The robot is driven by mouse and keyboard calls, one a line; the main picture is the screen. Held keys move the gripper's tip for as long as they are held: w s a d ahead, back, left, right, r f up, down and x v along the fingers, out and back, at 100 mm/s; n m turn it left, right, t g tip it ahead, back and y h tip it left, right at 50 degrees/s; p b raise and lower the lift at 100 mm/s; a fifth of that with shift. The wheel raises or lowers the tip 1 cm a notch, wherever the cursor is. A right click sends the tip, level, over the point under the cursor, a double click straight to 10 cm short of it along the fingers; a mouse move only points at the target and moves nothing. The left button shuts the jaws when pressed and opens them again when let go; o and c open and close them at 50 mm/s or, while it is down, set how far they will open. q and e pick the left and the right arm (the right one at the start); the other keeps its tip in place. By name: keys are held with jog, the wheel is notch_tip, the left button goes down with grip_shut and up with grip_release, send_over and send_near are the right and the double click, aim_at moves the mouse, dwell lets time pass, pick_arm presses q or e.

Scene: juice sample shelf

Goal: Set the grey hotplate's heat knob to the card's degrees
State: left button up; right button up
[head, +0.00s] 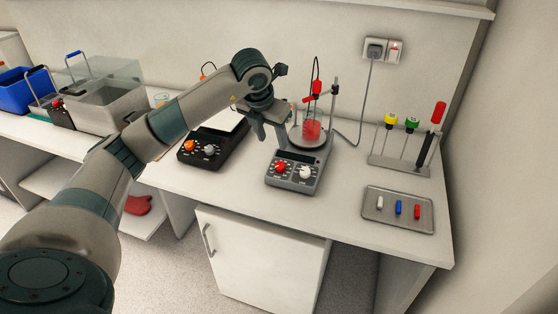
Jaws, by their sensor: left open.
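The grey hotplate (318,178) stands on the bench right of centre. Its front panel carries a red knob (281,168) and a white knob (305,172), with a small dark display above them. I cannot read the knob labels or settings. A beaker of red liquid (311,130) stands on its round plate. My left gripper (270,137) is open and empty, pointing down above and behind the panel's left side, apart from the knobs. I cannot make out a card with degrees. My right gripper is not in view.
A stand with a red probe (335,90) rises behind the beaker. A tray (380,218) with small coloured bars and a tool rack (385,162) stand right. A clear bath (120,100) is far left.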

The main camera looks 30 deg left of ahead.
aim_at(280, 165)
pick_arm(q)
jog(key=p+x, duration=0.4)
jog(key=x, duration=0.8)
jog(key=shift+f, duration=0.3)
jog(key=shift+w+a+f+p, duration=0.1)
jog(key=shift+w+f+p, duration=0.2)
jog(key=shift+f, duration=0.3)
jog(key=c, duration=1.1)
jog(key=shift+o, duration=0.2)
jog(key=shift+f, duration=0.1)
